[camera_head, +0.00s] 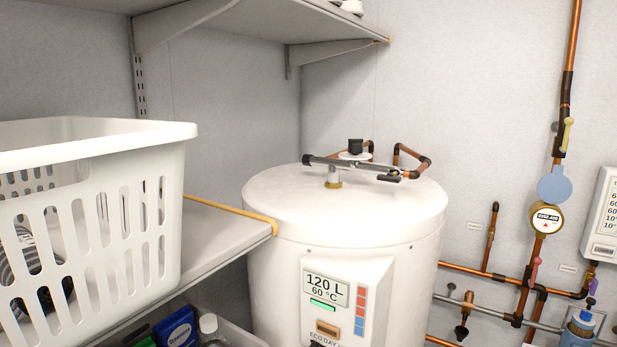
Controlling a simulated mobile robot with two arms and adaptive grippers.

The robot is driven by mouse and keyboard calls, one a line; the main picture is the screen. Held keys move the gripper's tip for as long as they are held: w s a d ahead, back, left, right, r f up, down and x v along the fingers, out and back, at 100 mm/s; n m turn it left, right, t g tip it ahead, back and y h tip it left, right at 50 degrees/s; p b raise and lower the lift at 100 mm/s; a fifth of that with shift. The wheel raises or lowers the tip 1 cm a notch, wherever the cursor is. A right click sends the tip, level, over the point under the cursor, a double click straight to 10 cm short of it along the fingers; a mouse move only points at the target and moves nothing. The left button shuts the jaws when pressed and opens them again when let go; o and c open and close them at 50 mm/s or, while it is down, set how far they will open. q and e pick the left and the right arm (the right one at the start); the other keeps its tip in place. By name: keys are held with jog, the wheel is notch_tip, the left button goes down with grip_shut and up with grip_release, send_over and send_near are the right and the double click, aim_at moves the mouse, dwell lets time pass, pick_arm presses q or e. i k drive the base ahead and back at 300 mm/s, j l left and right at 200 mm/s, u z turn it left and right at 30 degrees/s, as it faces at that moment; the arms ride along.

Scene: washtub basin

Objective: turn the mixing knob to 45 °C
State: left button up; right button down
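A white water heater tank (345,215) stands in the middle of the head view, its base out of frame. On its top is pipework with a black knob (355,146) over a pale disc, probably the mixing knob; no temperature scale on it can be read. The tank's front display (326,289) reads 120 L and 60 °C. Neither of my grippers is in view.
A white slotted basket (150,215) stands on a shelf (225,235) at the left, near the tank. Another shelf (270,20) is above. Copper pipes (570,60), a round meter (546,219) and valves line the right wall.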

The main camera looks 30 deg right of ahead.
aim_at(356, 145)
jog(key=z, duration=1.15)
